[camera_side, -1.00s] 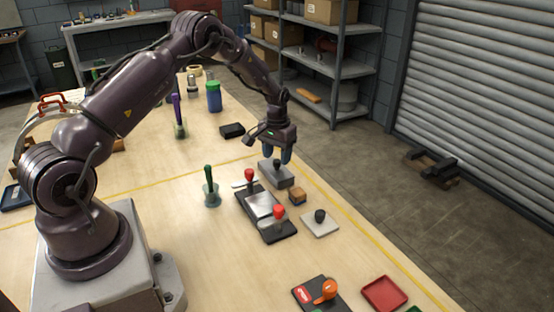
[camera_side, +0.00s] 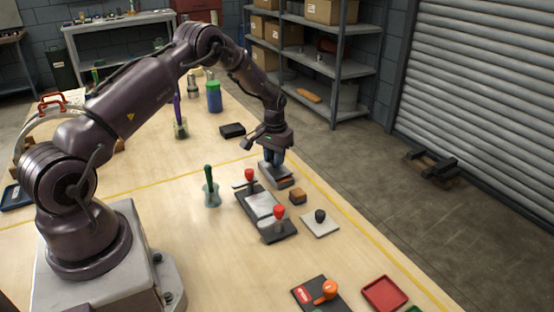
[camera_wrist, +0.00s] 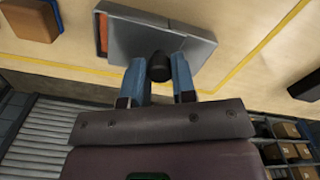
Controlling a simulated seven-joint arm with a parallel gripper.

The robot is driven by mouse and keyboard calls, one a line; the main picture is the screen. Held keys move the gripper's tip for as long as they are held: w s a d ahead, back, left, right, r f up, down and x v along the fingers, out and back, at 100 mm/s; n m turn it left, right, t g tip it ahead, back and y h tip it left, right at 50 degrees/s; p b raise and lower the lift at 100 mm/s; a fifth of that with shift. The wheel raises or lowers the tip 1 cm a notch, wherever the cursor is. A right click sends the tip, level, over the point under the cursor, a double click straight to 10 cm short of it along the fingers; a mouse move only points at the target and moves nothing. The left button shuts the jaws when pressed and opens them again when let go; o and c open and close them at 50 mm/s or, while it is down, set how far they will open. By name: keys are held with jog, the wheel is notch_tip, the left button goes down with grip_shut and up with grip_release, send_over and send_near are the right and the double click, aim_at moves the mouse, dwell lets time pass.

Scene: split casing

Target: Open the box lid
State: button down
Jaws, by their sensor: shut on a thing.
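The grey box (camera_side: 283,184) stands on the table beyond the black board with red knobs. Its grey lid (camera_wrist: 150,38) bears a black knob (camera_wrist: 159,67). My gripper (camera_side: 273,160) points down over the box, its blue fingers shut on the knob; in the wrist view the gripper (camera_wrist: 159,80) has one finger on each side of it. In the wrist view the lid does not fully cover the box: an orange strip (camera_wrist: 103,35) shows at its left end. How far the lid is raised is hard to tell.
A wooden block (camera_side: 297,197) and a pale plate with a dark knob (camera_side: 320,222) stand close by. The black board (camera_side: 268,215) with red knobs is nearest in front. A black box (camera_side: 232,130) lies behind to the left. The table's right edge is near.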

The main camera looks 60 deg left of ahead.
jog(key=shift+a, duration=2.4)
jog(key=c, duration=0.9)
grip_release()
jog(key=shift+d, duration=0.1)
jog(key=shift+r, duration=0.1)
notch_tip(320, 180, up, 13)
jog(key=shift+f, duration=0.1)
jog(key=shift+f, duration=0.15)
